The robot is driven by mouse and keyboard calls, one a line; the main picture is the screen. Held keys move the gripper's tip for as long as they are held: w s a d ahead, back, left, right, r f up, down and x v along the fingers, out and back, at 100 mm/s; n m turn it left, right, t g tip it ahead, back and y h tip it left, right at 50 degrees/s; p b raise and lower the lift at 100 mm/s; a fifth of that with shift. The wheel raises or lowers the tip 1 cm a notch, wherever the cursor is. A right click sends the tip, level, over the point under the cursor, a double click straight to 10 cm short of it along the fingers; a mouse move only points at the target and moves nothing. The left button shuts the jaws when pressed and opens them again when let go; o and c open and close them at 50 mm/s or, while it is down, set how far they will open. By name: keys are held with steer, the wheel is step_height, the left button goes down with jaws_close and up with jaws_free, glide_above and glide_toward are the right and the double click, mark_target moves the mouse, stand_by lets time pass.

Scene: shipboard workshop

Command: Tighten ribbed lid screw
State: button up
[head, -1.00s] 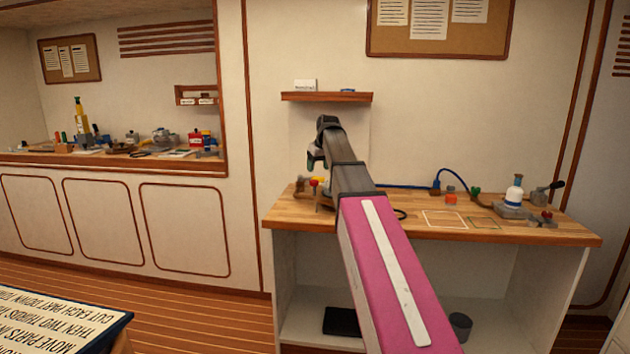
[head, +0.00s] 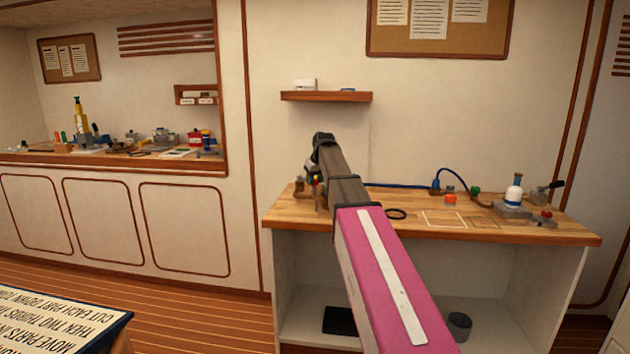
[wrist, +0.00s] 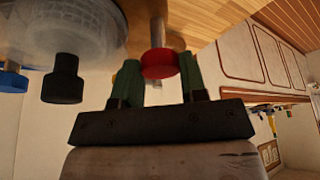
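In the wrist view, the two green fingers of my gripper (wrist: 159,68) stand apart with a red round knob (wrist: 160,65) on a metal shaft between their tips. A narrow gap seems to show on each side, so the gripper looks open around the knob. A large, pale, translucent round body with a ribbed surface (wrist: 75,38) is beside it, at upper left. A black knob (wrist: 63,80) sticks out from that body. I cannot tell for sure which part is the lid screw. In the head view, my arm hides most of this spot at the bench's left end.
A shelf (head: 326,97) hangs above. A blue part (wrist: 12,80) shows at the wrist view's left edge.

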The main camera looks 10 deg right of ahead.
steer(key=shift+m, duration=0.3)
steer(key=m, duration=0.1)
steer(key=m+h, duration=0.1)
steer(key=m, duration=0.1)
steer(key=m+h, duration=0.1)
steer(key=shift+a, duration=0.25)
steer(key=m, duration=0.2)
steer(key=m+h, duration=0.1)
steer(key=m, duration=0.2)
steer(key=shift+a+h, duration=0.15)
steer(key=shift+h, duration=0.15)
steer(key=m, duration=0.1)
steer(key=m+g+h, duration=0.1)
steer(key=m, duration=0.3)
steer(key=shift+w+a+g+h, duration=0.1)
steer(key=shift+w+g+h, duration=0.15)
steer(key=shift+g+h, duration=0.05)
steer(key=shift+m+g+h, duration=0.3)
steer(key=shift+m+g, duration=0.6)
steer(key=shift+m, duration=1.6)
steer(key=o, duration=0.9)
steer(key=v, duration=1.1)
steer(key=shift+f, duration=0.1)
